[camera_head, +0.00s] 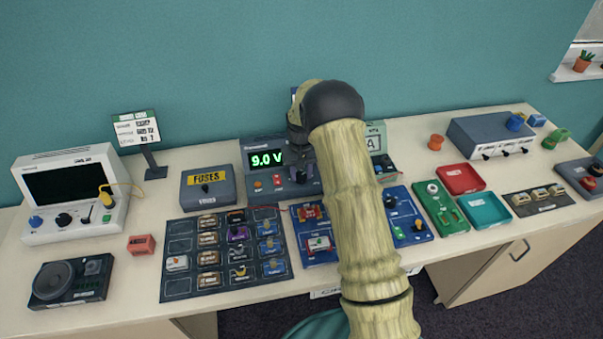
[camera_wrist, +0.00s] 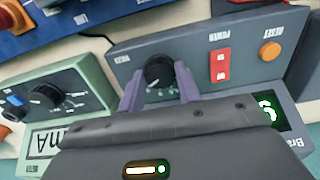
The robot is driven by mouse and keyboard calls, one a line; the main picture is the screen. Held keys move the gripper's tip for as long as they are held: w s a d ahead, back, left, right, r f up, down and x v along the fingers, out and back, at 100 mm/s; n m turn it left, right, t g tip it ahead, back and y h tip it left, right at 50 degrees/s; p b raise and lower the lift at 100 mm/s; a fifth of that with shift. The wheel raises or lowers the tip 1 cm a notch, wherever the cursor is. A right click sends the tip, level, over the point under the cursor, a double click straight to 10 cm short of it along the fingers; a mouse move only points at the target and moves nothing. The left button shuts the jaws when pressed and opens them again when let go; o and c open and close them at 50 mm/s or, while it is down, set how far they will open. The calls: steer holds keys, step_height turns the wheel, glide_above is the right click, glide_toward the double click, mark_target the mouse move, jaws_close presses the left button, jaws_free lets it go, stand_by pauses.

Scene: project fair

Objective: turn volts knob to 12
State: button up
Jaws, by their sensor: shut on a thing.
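The power supply (camera_head: 256,175) is a dark grey box at the back of the table with a green display (camera_head: 266,158) reading 9.0 V. The volts knob (camera_wrist: 159,72) is a round black knob with a pale mark, on the supply's front panel in the wrist view. My gripper (camera_wrist: 160,88) is shut on the knob, with one purple-grey finger on each side of it. In the head view my arm hides the knob. In the wrist view my gripper body covers most of the display.
A red power switch (camera_wrist: 220,65) and an orange button (camera_wrist: 270,51) sit beside the knob on the same panel. A green meter box marked A (camera_head: 376,143) stands close by on the right. A grey fuses box (camera_head: 208,187) is on the left. Component boards (camera_head: 180,228) fill the front.

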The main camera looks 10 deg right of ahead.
mark_target(301, 175)
steer(key=shift+w+r+m, duration=0.1)
steer(key=shift+m, duration=1.2)
steer(key=o, duration=1)
steer(key=shift+c, duration=0.2)
step_height(301, 175, up, 17)
steer(key=b, duration=0.2)
steer(key=shift+r, duration=0.15)
steer(key=s+f+n+t, duration=0.1)
steer(key=s+f, duration=0.2)
steer(key=s, duration=1.2)
steer(key=s+f+n+t, duration=0.1)
steer(key=s+f, duration=0.2)
steer(key=s, duration=1.2)
steer(key=shift+n+t, duration=0.3)
steer(key=shift+n, duration=0.1)
